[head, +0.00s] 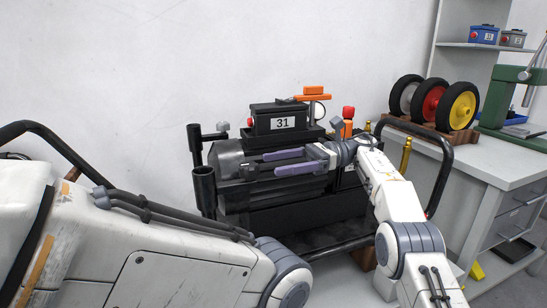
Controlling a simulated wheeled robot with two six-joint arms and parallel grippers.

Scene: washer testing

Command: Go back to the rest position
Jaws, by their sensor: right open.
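My right gripper (271,163) reaches in from the right with its two purple fingers spread apart. The fingers point left, in front of a black machine (270,200) below its box marked 31 (283,122). Nothing shows between the fingers. I cannot tell whether they touch the machine. My left arm fills the lower left of the head view, but its gripper is not in view. My right arm hides part of the machine's right side.
The black machine stands on a cart with black rails (340,248), close to both arms. Orange parts (314,93) sit on top. At right, a grey workbench (495,160) holds several wheels (457,105) and a green press (496,98). A white wall (150,60) stands behind.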

